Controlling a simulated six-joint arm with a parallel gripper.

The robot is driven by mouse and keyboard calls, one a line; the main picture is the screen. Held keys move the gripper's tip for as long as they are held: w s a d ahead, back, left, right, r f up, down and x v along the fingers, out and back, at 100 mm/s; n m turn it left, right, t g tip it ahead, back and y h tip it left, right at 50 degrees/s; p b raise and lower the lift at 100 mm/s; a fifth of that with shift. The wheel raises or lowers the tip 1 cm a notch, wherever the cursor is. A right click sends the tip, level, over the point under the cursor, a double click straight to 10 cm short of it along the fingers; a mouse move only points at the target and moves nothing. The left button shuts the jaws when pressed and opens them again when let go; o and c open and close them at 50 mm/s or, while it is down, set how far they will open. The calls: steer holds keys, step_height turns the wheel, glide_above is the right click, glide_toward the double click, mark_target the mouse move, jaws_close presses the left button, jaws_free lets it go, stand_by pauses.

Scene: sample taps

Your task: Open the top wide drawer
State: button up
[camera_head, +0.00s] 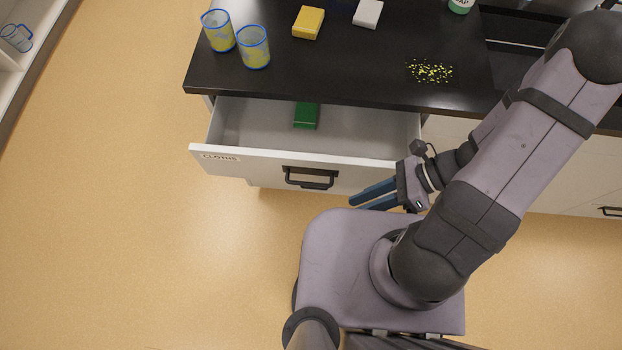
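The wide drawer (240,164) under the black counter is pulled out, and its inside is visible from above. It bears a label reading "CLOTHS" at the left of its front and a dark handle (310,178) at the middle. A green block-like item (306,116) lies inside, near the back. My gripper (357,201) is to the right of the handle, in front of the drawer face, with its blue fingers pointing left. The fingers look slightly apart and hold nothing visible; they appear clear of the handle.
On the black counter (350,78) stand two blue-rimmed cups (219,32) (254,47), a yellow sponge (308,22), a white block (368,13), a green soap bottle (460,5) and scattered yellow-green bits (430,71). A shelf (42,45) is far left. The floor left is clear.

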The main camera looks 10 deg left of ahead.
steer(key=w+d+n+h, duration=0.1)
steer(key=d+n+h, duration=0.3)
steer(key=n, duration=0.9)
steer(key=w+a+f+n+t+y+b, duration=0.2)
steer(key=a+f+t+y, duration=0.3)
steer(key=a+t+y, duration=0.4)
steer(key=shift+a+t+y+b, duration=0.15)
steer(key=shift+t+y+b, duration=0.15)
steer(key=shift+t, duration=0.2)
steer(key=shift+a, duration=0.1)
